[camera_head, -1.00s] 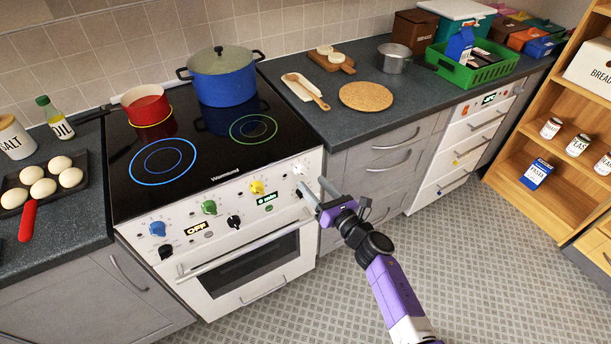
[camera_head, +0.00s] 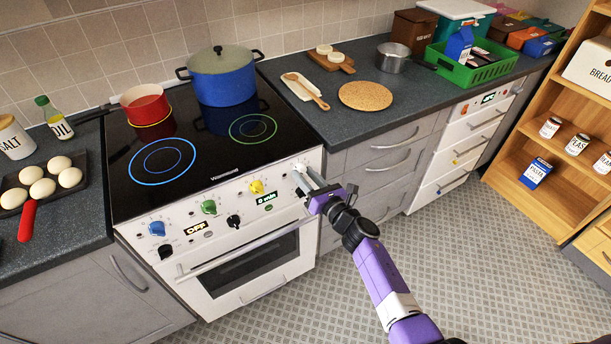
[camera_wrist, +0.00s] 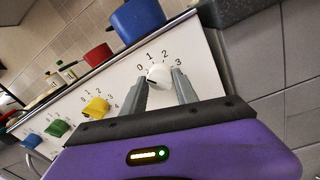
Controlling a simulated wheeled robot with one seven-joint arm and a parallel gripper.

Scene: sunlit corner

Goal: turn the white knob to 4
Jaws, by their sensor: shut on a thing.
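The white knob (camera_wrist: 158,75) sits on the white front panel of the stove, at the right end of the knob row. In the wrist view the numbers 0, 1, 2 and 3 show around it; its dark mark appears to be on its lower left side, but the exact setting is hard to read. My gripper (camera_wrist: 162,88) is shut on the knob, one finger on each side. In the head view my gripper (camera_head: 304,182) reaches the panel from the right and largely covers the knob.
The yellow knob (camera_head: 257,187), green knob (camera_head: 208,207) and blue knob (camera_head: 157,229) sit left along the panel, with black knobs below. Small displays show "OFF" (camera_head: 198,228) and a green reading (camera_head: 266,198). A blue pot (camera_head: 225,80) and red pan (camera_head: 146,104) stand on the hob.

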